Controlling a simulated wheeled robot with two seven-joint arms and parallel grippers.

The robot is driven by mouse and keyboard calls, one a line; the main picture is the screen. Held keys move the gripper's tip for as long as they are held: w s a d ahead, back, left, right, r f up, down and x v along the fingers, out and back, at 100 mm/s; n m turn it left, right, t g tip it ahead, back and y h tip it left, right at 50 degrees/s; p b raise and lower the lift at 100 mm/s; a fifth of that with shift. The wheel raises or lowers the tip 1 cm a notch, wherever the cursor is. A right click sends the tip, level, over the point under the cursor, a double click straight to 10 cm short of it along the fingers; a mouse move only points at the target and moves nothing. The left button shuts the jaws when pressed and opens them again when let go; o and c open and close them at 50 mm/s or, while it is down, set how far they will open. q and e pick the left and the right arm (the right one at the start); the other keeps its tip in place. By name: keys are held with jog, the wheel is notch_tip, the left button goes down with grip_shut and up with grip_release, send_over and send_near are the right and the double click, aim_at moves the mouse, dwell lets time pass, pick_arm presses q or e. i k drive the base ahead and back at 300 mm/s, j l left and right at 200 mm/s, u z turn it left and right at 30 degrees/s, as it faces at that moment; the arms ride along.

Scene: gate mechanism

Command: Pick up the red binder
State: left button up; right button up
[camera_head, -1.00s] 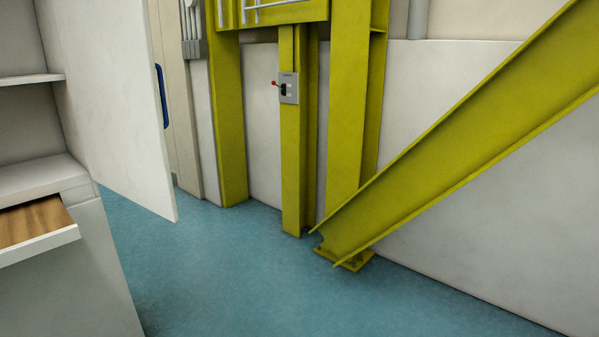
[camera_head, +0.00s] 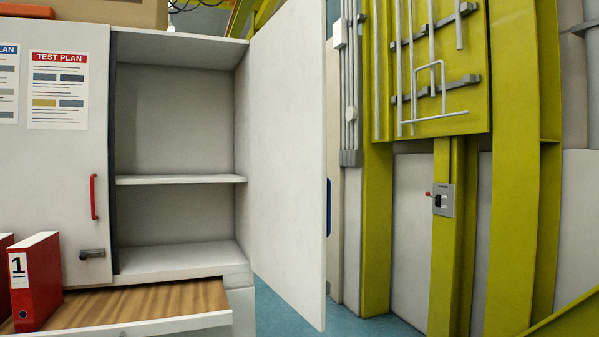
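A red binder (camera_head: 37,281) with a white label marked "1" stands upright at the lower left of the head view. It rests on a wooden pull-out shelf (camera_head: 150,302) below the cabinet. Part of a second red binder (camera_head: 5,270) shows at the left picture edge, mostly cut off. Neither of my grippers is in view.
The white cabinet (camera_head: 175,257) has empty shelves, and its right door (camera_head: 285,150) stands open toward me. The left door (camera_head: 60,170) is shut, with a red handle. Yellow steel posts (camera_head: 445,270) and a grey switch box (camera_head: 444,201) stand to the right. Some blue floor is clear.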

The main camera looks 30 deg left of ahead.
aim_at(35, 271)
jog(key=i+u, duration=0.15)
jog(key=u, duration=0.3)
jog(key=i+l+u, duration=0.1)
jog(key=u, duration=0.4)
jog(key=i+l+u, duration=0.1)
jog(key=u, duration=0.35)
jog(key=i+l+u, duration=0.1)
jog(key=l, duration=0.3)
jog(key=i+l+u, duration=0.15)
jog(key=l, duration=0.25)
jog(key=i+l+u, duration=0.1)
jog(key=i+l, duration=0.15)
jog(key=l, duration=0.2)
jog(key=i+l+u, duration=0.1)
jog(key=l, duration=0.3)
jog(key=i+l+u, duration=0.15)
jog(key=l, duration=0.3)
jog(key=i+l+u, duration=0.1)
jog(key=l, duration=0.4)
